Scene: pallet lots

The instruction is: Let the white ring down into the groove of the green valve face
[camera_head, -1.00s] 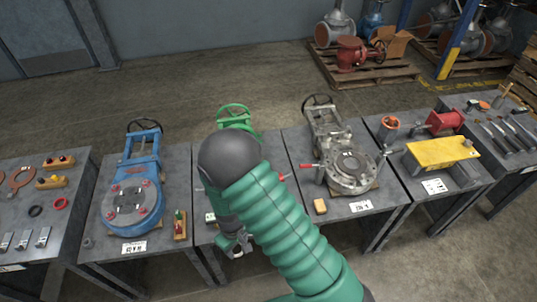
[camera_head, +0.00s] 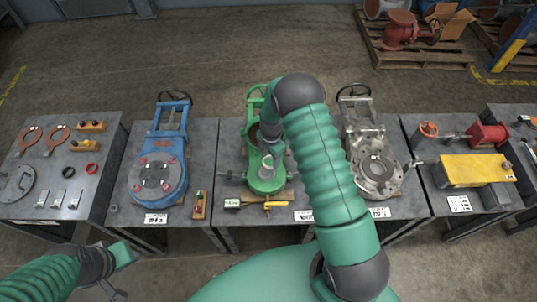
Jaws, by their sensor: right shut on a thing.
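The green valve (camera_head: 266,184) stands on the middle table, its round face turned up and its handwheel at the back. My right arm reaches over it from the right and bends down. My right gripper (camera_head: 267,164) is low over the face, shut on the white ring. The ring is too small and too covered by the gripper to make out clearly; I cannot tell whether it touches the groove. My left gripper (camera_head: 114,291) hangs in front of the tables at the lower left, away from the valve; its fingers are too small to read.
A blue valve (camera_head: 158,183) stands to the left and a grey valve (camera_head: 377,178) to the right, partly behind my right arm. A yellow tool (camera_head: 275,207) lies at the middle table's front edge. A yellow block (camera_head: 477,170) sits farther right. The floor in front is free.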

